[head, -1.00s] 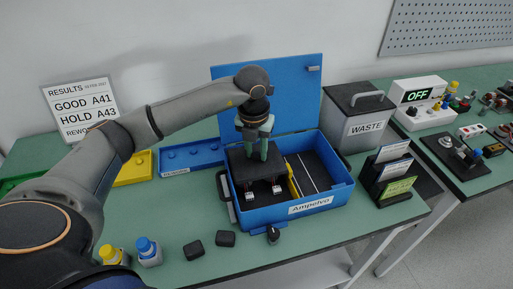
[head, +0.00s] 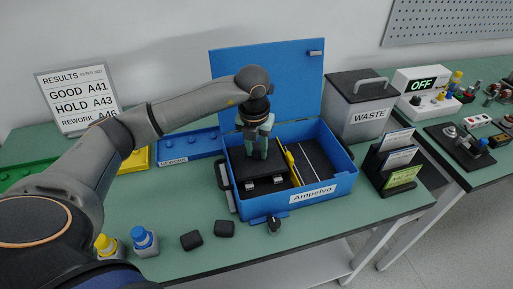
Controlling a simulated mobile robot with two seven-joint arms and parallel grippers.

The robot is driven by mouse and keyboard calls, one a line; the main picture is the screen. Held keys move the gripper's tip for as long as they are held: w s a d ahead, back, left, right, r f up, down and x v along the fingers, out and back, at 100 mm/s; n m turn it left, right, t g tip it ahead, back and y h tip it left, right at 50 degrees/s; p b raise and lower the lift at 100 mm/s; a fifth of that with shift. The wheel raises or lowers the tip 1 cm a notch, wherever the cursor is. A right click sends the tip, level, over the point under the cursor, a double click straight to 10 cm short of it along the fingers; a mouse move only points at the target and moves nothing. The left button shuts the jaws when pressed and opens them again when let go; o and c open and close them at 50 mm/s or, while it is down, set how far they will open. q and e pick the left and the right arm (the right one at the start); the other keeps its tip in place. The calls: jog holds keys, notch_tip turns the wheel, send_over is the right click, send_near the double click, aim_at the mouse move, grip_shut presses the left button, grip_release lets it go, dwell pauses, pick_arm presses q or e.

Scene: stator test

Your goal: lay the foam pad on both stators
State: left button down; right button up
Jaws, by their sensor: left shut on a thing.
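The dark foam pad (head: 241,170) is inside the left compartment of the open blue case (head: 321,199). My left gripper (head: 259,155) points down from above and is shut on the pad. Just below the pad's front edge show the silvery ends of the two stators, one on the left (head: 250,186) and one on the right (head: 278,181). The pad covers the rest of them. I cannot tell whether the pad touches them. My right gripper is not in view.
A yellow divider (head: 292,166) stands right of the pad; the right compartment looks empty. The case lid (head: 290,75) stands open behind. A waste bin (head: 358,110) and a card rack (head: 394,165) stand to the right. Two dark blocks (head: 225,229) lie in front.

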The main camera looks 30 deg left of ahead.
pick_arm(q)
jog(key=shift+f, duration=0.25)
jog(key=c, duration=0.5)
grip_release()
jog(key=r, duration=0.4)
jog(key=s+r, duration=0.1)
jog(key=r, duration=0.7)
jog(key=shift+s+d+r, duration=0.2)
jog(key=shift+s+r, duration=0.05)
